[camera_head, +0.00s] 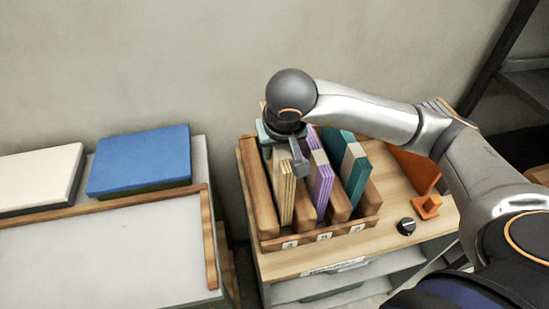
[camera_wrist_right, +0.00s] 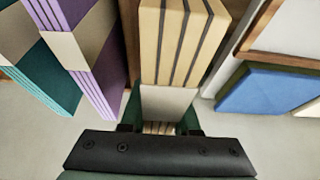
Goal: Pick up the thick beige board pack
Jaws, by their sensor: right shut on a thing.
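The thick beige board pack (camera_head: 285,192) stands upright in the leftmost slot of a wooden rack (camera_head: 262,190). My right gripper (camera_head: 284,150) comes down over its upper end and is shut on it. In the right wrist view, the beige pack (camera_wrist_right: 178,40) shows layered edges with dark lines between and a pale band around it. The fingertips of my right gripper (camera_wrist_right: 160,127) sit at either side of the pack there, partly hidden. The gripper and forearm cover the pack's top in the head view. My left gripper is not in view.
Purple (camera_head: 322,185) and teal (camera_head: 355,172) packs stand in the slots to the right, close by. An orange block (camera_head: 427,207) and dark knob (camera_head: 406,226) are right of the rack. A blue pad (camera_head: 140,160) and cream pad (camera_head: 38,178) lie on the left table.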

